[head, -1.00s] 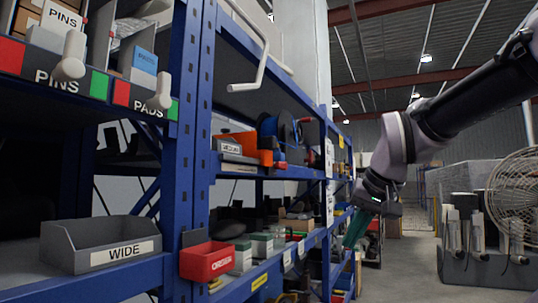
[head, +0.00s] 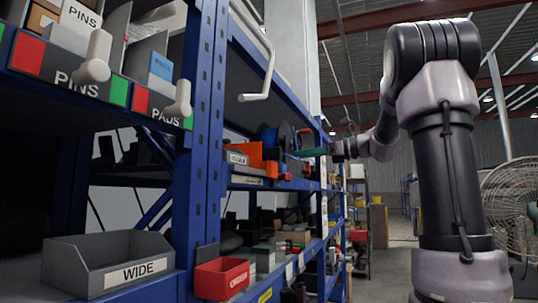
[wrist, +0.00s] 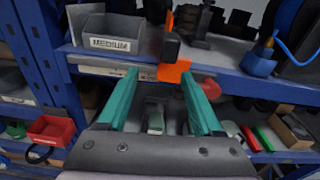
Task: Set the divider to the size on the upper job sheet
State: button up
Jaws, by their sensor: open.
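An orange piece with a dark upright block (wrist: 172,68) stands at the shelf edge beside a grey bin labelled MEDIUM (wrist: 112,32); it looks like the divider, but I cannot be sure. In the head view the orange piece (head: 250,153) is on the middle shelf. My gripper (wrist: 160,74) is open, its teal fingers apart and pointing at the orange piece, with nothing visible held between them. In the head view my gripper (head: 310,152) is in front of the shelf, right of the orange piece. White sheets (head: 324,180) hang on a far post, too small to read.
A grey bin labelled WIDE (head: 110,265) and a red bin (head: 222,278) sit on the lower shelf. Blue rack posts (head: 205,130) stand at left. A blue spool (wrist: 295,30) is right of the orange piece. The aisle (head: 390,260) is open; a fan (head: 512,205) stands at right.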

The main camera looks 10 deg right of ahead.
aim_at(282, 152)
jog(key=shift+m+t+y, duration=0.3)
jog(key=shift+m, duration=0.1)
jog(key=x, duration=0.7)
jog(key=w+r+x, duration=0.1)
jog(key=x, duration=0.2)
jog(key=shift+w+d+r, duration=0.1)
jog(key=shift+w+r, duration=0.05)
jog(key=shift+w, duration=0.2)
grip_shut()
dwell(0.7)
